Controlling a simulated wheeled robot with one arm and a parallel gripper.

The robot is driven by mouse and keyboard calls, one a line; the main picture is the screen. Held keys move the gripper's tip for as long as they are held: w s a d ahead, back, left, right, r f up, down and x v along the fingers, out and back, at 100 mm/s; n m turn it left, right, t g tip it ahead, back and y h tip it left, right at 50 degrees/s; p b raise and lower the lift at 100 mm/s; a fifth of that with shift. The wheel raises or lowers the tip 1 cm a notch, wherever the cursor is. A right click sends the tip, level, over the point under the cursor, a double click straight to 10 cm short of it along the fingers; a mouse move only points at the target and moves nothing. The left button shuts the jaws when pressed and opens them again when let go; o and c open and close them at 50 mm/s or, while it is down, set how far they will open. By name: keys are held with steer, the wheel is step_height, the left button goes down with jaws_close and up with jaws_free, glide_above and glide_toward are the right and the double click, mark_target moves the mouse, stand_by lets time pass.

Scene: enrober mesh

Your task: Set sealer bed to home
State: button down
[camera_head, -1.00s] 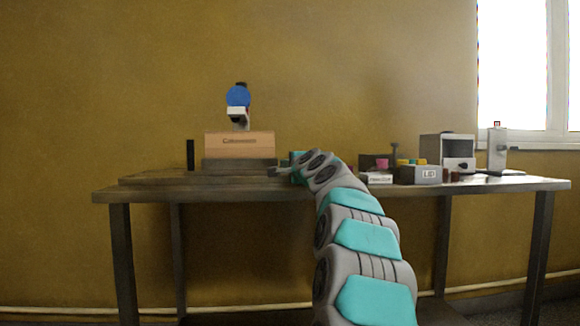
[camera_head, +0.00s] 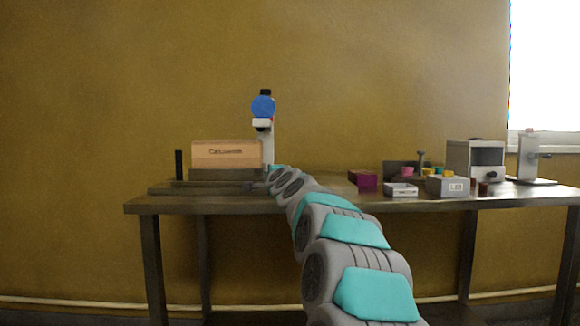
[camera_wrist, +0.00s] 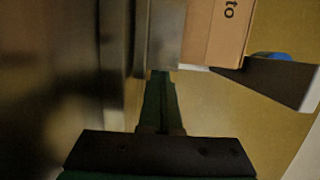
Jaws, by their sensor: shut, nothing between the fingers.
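The sealer bed (camera_head: 212,176) is a dark carriage on a low base plate (camera_head: 172,190) at the table's left. It carries a cardboard box (camera_head: 222,154) and has a black upright (camera_head: 179,164) at its left. The sealer head, a blue disc (camera_head: 263,106) on a pale post (camera_head: 267,148), stands just right of the box. My gripper (camera_head: 262,186) is at the bed's right end; contact cannot be told. In the wrist view its fingers (camera_wrist: 158,100) are together and empty, close to grey metal, with the box (camera_wrist: 218,28) beyond and the disc (camera_wrist: 270,57) partly hidden.
The table (camera_head: 330,202) has a magenta box (camera_head: 363,179), a white tray (camera_head: 400,190), a grey lettered bin (camera_head: 448,187), a grey machine (camera_head: 474,159) and a stand (camera_head: 531,160) at the right.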

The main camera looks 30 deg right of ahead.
mark_target(253, 175)
steer(key=shift+w+a+p, duration=0.35)
steer(key=shift+w+a, duration=0.15)
steer(key=shift+a, duration=0.3)
steer(key=shift+w+a+p, duration=0.4)
steer(key=shift+w+a, duration=0.05)
steer(key=shift+a, duration=0.3)
steer(key=shift+w+a+p, duration=0.35)
steer(key=shift+w+a, duration=0.15)
steer(key=shift+a, duration=0.3)
steer(key=shift+s+d, duration=0.25)
steer(key=shift+d, duration=0.2)
steer(key=s+d, duration=0.1)
steer(key=d+b, duration=0.1)
steer(key=shift+s+d, duration=0.35)
steer(key=shift+d, duration=0.05)
steer(key=v, duration=0.7)
steer(key=shift+s+a+r, duration=0.1)
steer(key=shift+s, duration=0.3)
steer(key=shift+v, duration=1.1)
